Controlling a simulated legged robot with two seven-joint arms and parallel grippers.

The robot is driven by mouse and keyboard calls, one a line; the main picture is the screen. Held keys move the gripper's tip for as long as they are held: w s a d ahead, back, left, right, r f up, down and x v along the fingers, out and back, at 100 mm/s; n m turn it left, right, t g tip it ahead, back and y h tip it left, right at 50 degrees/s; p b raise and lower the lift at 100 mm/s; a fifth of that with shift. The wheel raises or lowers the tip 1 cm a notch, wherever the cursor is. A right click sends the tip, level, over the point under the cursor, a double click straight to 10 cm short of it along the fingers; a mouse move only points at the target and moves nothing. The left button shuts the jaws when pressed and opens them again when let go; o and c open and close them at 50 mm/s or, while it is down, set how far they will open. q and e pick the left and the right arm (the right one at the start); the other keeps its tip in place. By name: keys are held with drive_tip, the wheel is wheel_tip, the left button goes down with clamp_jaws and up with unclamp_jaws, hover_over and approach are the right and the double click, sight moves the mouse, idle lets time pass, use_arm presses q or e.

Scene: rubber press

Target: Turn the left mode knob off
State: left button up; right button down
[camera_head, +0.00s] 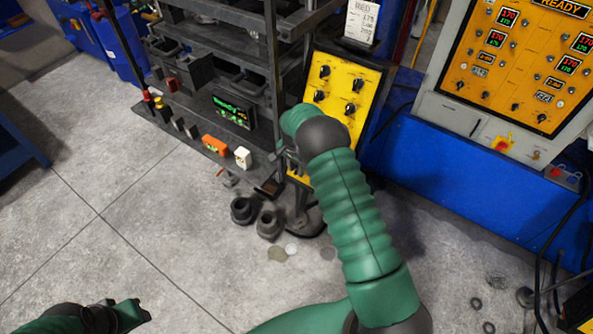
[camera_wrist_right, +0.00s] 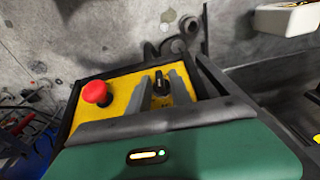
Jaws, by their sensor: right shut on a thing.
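A yellow control panel (camera_head: 337,87) with several black knobs stands upright beside the rack. My right arm reaches to its lower part, and my right gripper (camera_head: 286,164) is mostly hidden there by my own wrist. In the right wrist view, the two grey fingers of my right gripper (camera_wrist_right: 164,98) stand on either side of a black knob (camera_wrist_right: 160,84) on the yellow panel (camera_wrist_right: 125,96). They are shut on it. I cannot tell its setting or confirm its label. My left gripper (camera_head: 128,314) is low at the left, its jaws unclear and away from the panel.
A red push button (camera_wrist_right: 95,92) sits beside the gripped knob. A dark rack (camera_head: 205,80) with small devices is left of the panel. A blue machine (camera_head: 440,165) is at the right. Black round parts (camera_head: 268,224) lie on the floor. Open concrete floor is at the left.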

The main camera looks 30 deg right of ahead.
drive_tip(key=shift+w+d+r, duration=0.1)
drive_tip(key=shift+w+r, duration=0.1)
idle(0.3)
drive_tip(key=c, duration=1.5)
unclamp_jaws()
drive_tip(key=shift+f, duration=0.1)
wheel_tip(320, 180, up, 17)
drive_tip(key=a+b, duration=0.2)
drive_tip(key=b, duration=0.2)
drive_tip(key=shift+s+f, duration=0.2)
drive_tip(key=shift+s, duration=0.2)
drive_tip(key=shift+d, duration=0.1)
